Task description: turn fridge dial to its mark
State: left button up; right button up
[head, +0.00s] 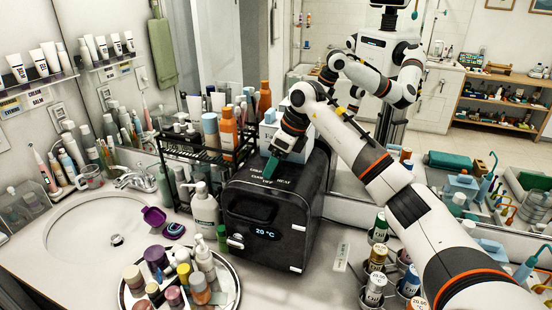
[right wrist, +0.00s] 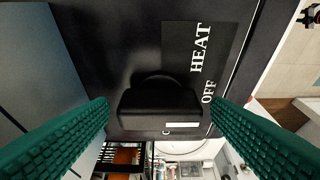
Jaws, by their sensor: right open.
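The small black fridge (head: 262,222) stands on the counter with a "20 °C" display on its front. COLD, OFF and HEAT labels are on its top. The dial (right wrist: 160,104) is a black raised bar knob in the right wrist view, with a small white bar (right wrist: 182,125) along its lower side. HEAT and OFF show to the right of it. My right gripper (head: 271,167) is over the fridge top. In the right wrist view its green fingers (right wrist: 160,115) are open, one on each side of the dial, with gaps. My left gripper is not in view.
A black wire rack (head: 205,152) of bottles stands close behind and left of the fridge. A white pump bottle (head: 204,210) is at its left, and a round tray (head: 228,284) of bottles in front. Cans (head: 376,258) stand to its right. A mirror backs the counter.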

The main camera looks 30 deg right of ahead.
jog(key=shift+c, duration=0.2)
jog(key=c, duration=0.9)
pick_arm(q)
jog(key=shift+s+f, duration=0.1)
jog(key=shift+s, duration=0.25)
pick_arm(e)
jog(key=shift+c, duration=0.2)
